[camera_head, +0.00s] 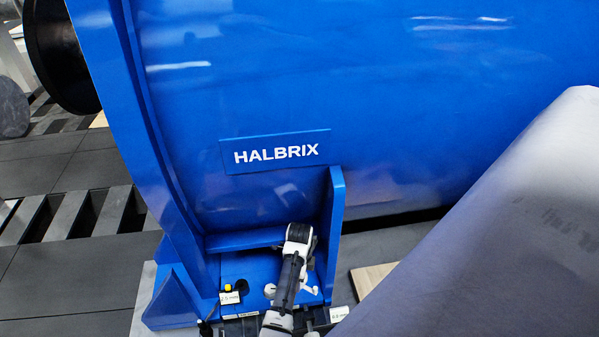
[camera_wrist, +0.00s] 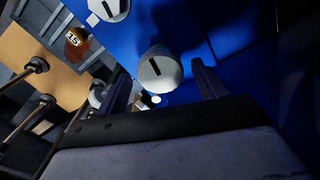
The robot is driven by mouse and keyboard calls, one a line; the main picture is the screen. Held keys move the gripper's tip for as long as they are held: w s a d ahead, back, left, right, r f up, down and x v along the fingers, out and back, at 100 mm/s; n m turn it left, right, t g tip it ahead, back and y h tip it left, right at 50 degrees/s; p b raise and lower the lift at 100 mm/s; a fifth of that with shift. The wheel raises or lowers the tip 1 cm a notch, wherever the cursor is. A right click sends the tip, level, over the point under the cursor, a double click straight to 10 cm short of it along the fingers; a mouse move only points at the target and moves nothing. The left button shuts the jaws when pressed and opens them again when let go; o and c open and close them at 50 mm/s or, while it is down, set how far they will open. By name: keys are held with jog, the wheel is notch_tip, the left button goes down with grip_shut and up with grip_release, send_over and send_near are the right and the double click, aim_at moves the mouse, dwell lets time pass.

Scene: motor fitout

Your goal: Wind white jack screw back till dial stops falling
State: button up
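In the wrist view, a white round head with a black slot (camera_wrist: 160,70), which looks like a jack screw, stands against the blue motor foot. My gripper (camera_wrist: 161,80) is open, with a dark finger on either side of this head. A gap shows on the right; I cannot tell whether the left finger touches. A second white slotted head (camera_wrist: 108,8) is at the top edge. In the head view, my arm hides the fingers, and a white knob (camera_head: 270,291) shows left of it. I cannot identify the dial or its reading.
The blue HALBRIX motor (camera_head: 380,90) rises behind the foot, with an upright blue rib (camera_head: 336,215) close right of my arm. A small white tag (camera_head: 230,298) stands left.

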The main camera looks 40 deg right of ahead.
jog(key=c, duration=0.9)
jog(key=shift+n+p, duration=0.3)
jog(key=shift+n, duration=0.1)
jog(key=n+p, duration=0.2)
jog(key=shift+r+n, duration=0.15)
jog(key=shift+n, duration=0.25)
jog(key=n+p, duration=0.2)
jog(key=n, duration=0.2)
jog(key=n+p, duration=0.1)
jog(key=n, duration=0.4)
jog(key=shift+w+n+p, duration=0.1)
jog(key=shift+n+p, duration=0.4)
jog(key=shift+n, duration=1.1)
